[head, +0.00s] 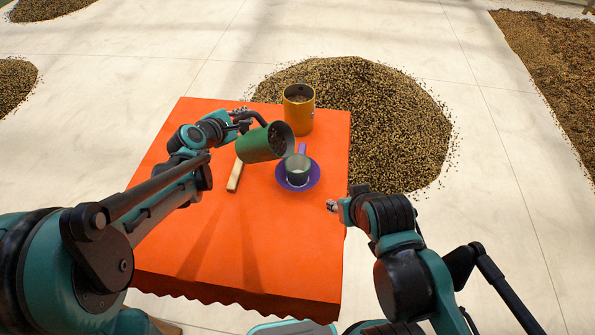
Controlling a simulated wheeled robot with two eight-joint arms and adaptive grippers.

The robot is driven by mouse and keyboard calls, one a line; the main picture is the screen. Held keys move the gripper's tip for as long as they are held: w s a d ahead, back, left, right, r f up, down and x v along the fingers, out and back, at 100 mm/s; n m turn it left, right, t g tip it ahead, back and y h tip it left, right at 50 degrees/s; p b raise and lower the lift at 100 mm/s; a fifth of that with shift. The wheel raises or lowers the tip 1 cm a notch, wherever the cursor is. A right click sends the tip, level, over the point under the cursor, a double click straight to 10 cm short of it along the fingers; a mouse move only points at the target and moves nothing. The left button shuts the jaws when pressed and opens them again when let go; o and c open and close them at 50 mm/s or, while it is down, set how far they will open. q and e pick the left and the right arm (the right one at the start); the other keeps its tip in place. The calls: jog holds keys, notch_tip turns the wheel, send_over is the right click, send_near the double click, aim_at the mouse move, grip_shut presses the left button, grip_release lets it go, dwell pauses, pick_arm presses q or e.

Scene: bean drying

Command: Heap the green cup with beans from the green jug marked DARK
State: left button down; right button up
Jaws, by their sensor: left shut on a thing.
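My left gripper (243,122) is shut on the green jug (258,146), seemingly by its black handle. The jug is tilted with its mouth toward the right, and dark beans (279,139) show inside it. No marking on it can be read. The green cup (299,170) stands upright on a purple saucer (283,178), just right of and below the jug's mouth in the picture. The cup's inside looks pale, with no heap above its rim. No falling beans can be made out. My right gripper (333,206) is at the table's right edge, apart from the cup; its jaws are too small to read.
A yellow jug (298,115) with beans inside stands behind the cup on the orange-covered table (215,250). A pale wooden stick (235,176) lies left of the saucer. A large bean heap (390,120) covers the floor behind and right. The table's front is clear.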

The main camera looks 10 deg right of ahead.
pick_arm(q)
jog(key=shift+s+d+r+m+y+p, duration=0.2)
jog(key=shift+s+d+r+m+p, duration=0.15)
jog(key=shift+r, duration=0.3)
jog(key=shift+s+d+r+m+y+p, duration=0.1)
jog(key=shift+d+r+m+y+p, duration=0.25)
jog(key=shift+r, duration=0.3)
jog(key=shift+t, duration=0.3)
jog(key=shift+r, duration=0.1)
jog(key=shift+s+d+r+m+t+y+p, duration=0.15)
jog(key=shift+s+d+r+m+p, duration=0.15)
jog(key=shift+d+r, duration=0.15)
jog(key=shift+s+d+r+m+t+y+p, duration=0.1)
jog(key=shift+s+d+r+m+t+p, duration=0.1)
jog(key=shift+s+d+r+p, duration=0.25)
jog(key=shift+w+a+r, duration=0.1)
jog(key=shift+w+r, duration=0.05)
jog(key=shift+s+d+r+m+t+y, duration=0.4)
jog(key=shift+s+d+r+m, duration=0.3)
jog(key=shift+d+r, duration=0.25)
jog(key=shift+f, duration=0.1)
jog(key=shift+w, duration=0.1)
